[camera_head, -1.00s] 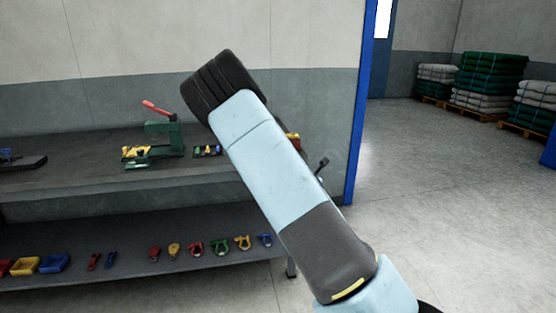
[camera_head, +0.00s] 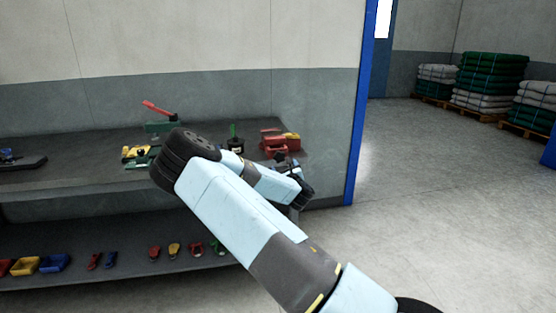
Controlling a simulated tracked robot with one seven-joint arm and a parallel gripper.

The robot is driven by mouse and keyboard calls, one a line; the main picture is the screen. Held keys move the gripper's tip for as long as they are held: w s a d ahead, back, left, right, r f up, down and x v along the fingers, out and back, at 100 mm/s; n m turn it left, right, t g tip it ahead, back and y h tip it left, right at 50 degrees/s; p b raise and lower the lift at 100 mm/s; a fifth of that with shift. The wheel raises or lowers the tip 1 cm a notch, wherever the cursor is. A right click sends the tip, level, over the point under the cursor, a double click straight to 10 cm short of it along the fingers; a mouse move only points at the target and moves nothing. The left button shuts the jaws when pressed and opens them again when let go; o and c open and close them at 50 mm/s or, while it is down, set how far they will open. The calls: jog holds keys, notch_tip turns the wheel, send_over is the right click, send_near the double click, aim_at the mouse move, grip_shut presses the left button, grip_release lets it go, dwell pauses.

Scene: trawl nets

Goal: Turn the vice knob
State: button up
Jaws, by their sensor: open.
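A red fixture (camera_head: 273,143), perhaps the vice, sits near the right end of the bench top; its knob cannot be made out. My arm reaches from the lower right and folds back at a dark elbow joint. My gripper (camera_head: 287,161) is small and dark, just in front of and below the red fixture, at the bench's right end. It is open, with nothing visible between its fingers. The gap between it and the fixture cannot be judged.
A green press with a red lever (camera_head: 158,108) stands left on the bench (camera_head: 85,158). A dark pot with a green item (camera_head: 235,143) stands beside the red fixture. Coloured shackles (camera_head: 174,250) line the lower shelf.

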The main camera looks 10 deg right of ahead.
aim_at(279, 157)
jog(key=w, duration=0.9)
jog(key=shift+w, duration=0.2)
